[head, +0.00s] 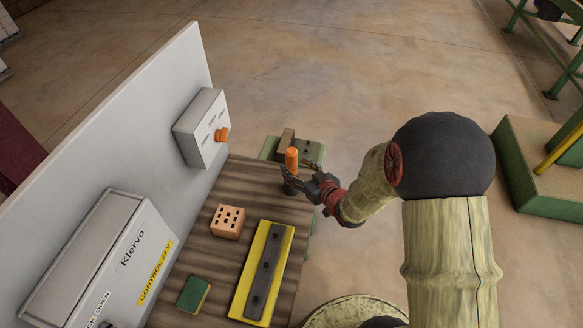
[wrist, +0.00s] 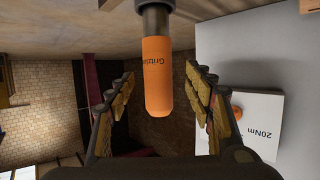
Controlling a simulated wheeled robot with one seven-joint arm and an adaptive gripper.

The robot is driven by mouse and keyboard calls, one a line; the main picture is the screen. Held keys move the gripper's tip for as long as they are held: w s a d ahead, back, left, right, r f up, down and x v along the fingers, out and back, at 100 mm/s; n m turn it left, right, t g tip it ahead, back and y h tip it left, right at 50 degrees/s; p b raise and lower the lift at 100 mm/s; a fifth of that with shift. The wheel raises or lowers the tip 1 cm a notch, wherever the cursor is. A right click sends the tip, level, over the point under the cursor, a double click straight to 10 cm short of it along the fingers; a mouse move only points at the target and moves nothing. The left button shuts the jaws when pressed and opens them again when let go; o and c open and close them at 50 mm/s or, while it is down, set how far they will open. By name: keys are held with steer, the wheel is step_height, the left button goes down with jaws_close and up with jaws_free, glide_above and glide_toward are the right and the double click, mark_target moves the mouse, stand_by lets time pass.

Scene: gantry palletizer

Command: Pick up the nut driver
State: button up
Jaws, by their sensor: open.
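The nut driver has an orange handle (head: 291,158) that stands upright near the far right corner of the wooden bench top. Its lower part sits at a dark cylindrical piece (head: 290,187), partly hidden by my fingers. In the wrist view the orange handle (wrist: 157,75) carries dark lettering and meets a grey cylindrical part (wrist: 155,18) at the top edge. My gripper (head: 298,177) comes in from the right. In the wrist view my gripper (wrist: 160,82) is open, one finger on each side of the handle, with visible gaps to both.
A grey box with an orange knob (head: 204,128) is mounted on the upright panel behind. A holed orange-brown block (head: 228,221), a yellow-and-black plate (head: 263,272) and a green block (head: 193,294) lie on the bench (head: 258,188). A green stand with a brown block (head: 285,142) is just beyond.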

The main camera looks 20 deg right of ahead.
steer(key=x, duration=0.4)
steer(key=shift+w+r, duration=0.2)
steer(key=shift+w, duration=0.05)
steer(key=shift+d, duration=0.1)
steer(key=shift+c, duration=0.8)
steer(key=c, duration=1.1)
steer(key=shift+r, duration=0.1)
jaws_close()
